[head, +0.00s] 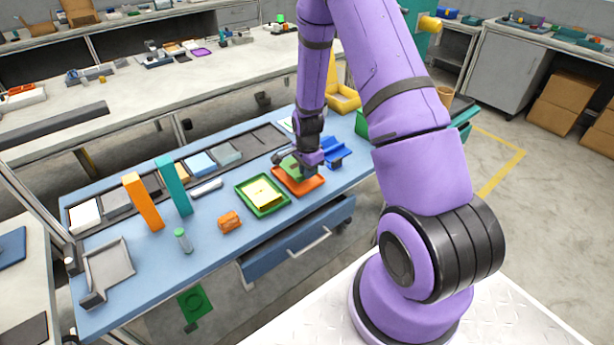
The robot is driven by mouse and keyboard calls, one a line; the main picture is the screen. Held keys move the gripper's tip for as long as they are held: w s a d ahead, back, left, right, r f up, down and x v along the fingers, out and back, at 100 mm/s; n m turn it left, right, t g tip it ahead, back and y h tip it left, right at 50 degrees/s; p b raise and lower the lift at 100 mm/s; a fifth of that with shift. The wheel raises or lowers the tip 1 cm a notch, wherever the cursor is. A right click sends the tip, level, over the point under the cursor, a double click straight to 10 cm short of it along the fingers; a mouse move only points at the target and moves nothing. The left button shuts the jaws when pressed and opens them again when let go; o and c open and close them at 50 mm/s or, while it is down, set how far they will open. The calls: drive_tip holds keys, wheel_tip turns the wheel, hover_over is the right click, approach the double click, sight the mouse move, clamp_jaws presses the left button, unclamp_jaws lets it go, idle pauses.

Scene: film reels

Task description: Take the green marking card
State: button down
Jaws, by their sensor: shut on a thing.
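My gripper (297,162) is over the blue bench, at the orange tray (313,187). It is shut on a flat green piece, which looks like the green marking card (290,168). The card shows just above the orange tray, partly hidden by my gripper. I cannot tell whether it touches the tray.
A green tray (245,189) with a yellow block (263,192) is left of the orange tray. A blue holder (333,155) is close on the right. An orange lump (229,222), a small bottle (183,240) and tall orange (143,203) and teal (174,187) blocks stand left.

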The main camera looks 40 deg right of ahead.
drive_tip(key=s+a+r, duration=0.1)
drive_tip(key=s, duration=1.4)
drive_tip(key=shift+s+a, duration=0.2)
drive_tip(key=shift+s, duration=0.15)
drive_tip(key=c, duration=1.8)
unclamp_jaws()
drive_tip(key=shift+r, duration=0.1)
clamp_jaws()
